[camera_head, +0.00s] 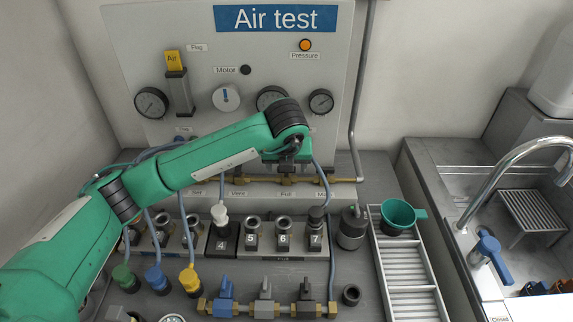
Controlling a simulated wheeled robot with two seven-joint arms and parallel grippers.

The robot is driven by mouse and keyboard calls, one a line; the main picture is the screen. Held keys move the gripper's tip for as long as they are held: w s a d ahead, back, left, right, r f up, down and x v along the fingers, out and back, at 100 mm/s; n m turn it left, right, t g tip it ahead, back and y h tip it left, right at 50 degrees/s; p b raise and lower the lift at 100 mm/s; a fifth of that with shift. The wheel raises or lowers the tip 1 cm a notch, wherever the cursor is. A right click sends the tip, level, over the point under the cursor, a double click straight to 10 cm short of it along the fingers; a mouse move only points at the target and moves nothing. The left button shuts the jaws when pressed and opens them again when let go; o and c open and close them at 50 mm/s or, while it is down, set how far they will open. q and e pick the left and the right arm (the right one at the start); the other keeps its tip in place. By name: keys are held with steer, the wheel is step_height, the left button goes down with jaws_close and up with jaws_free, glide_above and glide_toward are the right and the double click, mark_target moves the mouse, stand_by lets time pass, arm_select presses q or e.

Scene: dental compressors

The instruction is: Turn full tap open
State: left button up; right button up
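A brass pipe (322,181) runs along the foot of the Air test panel (160,60). Labels under it read roughly "Set", "Vent" and "Full" (286,194). My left arm comes in from the left and crosses in front of the panel. My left gripper (288,165) points down at the brass pipe, right above the "Full" label. The wrist and gripper hide the tap handle there, so I cannot tell its position or whether the gripper touches it. The fingers are too small and dark to judge. My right gripper is not in view.
Numbered sockets (284,236) stand in front of the pipe, with a white-topped plug (219,214) at 4. Blue and grey valves (264,300) line the front. A sink with a blue-handled tap (490,245) is right.

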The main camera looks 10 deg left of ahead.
arm_select(q)
steer(key=shift+r, duration=0.1)
steer(key=shift+s+r, duration=0.1)
steer(key=shift+r, duration=0.25)
steer(key=b+v, duration=0.1)
steer(key=v, duration=1.2)
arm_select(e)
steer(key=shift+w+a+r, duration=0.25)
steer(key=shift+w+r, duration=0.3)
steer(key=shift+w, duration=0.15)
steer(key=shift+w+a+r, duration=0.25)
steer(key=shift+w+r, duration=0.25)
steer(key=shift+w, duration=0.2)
